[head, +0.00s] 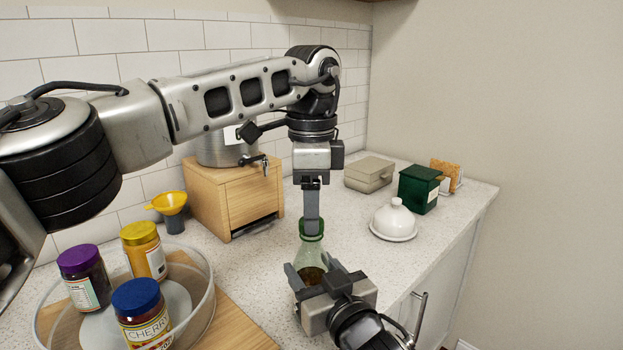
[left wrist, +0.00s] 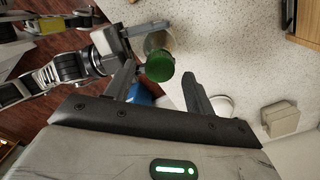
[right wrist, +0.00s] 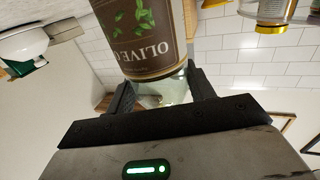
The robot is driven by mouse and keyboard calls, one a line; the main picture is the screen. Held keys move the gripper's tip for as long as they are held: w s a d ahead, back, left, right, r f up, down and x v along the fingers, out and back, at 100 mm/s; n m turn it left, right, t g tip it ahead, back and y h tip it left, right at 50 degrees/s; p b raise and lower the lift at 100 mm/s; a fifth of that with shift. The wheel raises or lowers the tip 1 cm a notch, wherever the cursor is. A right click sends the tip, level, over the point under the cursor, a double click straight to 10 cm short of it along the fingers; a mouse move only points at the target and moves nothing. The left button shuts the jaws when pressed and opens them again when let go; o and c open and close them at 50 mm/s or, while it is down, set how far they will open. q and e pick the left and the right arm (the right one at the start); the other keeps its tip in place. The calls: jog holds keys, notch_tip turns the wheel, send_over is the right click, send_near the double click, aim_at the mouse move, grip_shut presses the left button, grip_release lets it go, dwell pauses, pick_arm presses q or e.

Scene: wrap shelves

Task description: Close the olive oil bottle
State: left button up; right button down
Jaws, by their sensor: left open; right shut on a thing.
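The olive oil bottle (head: 312,257) stands upright near the counter's front, a clear green-tinted bottle with dark contents. Its label shows in the right wrist view (right wrist: 145,42). A green cap (head: 313,231) is at the top of its neck; I cannot tell how tightly it sits. The cap also shows in the left wrist view (left wrist: 160,66). My right gripper (head: 310,277) is shut on the bottle's body from the front. My left gripper (head: 312,222) points down from above and is open, its fingers on either side of the cap. Whether they touch it is unclear.
At left, a round clear tray (head: 207,318) holds several jars. A wooden box (head: 232,201) and a yellow funnel (head: 170,203) stand behind. A white domed dish (head: 393,219), green canister (head: 418,188) and beige box (head: 369,174) are at right. Counter between is clear.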

pick_arm(q)
jog(key=shift+f, duration=0.85)
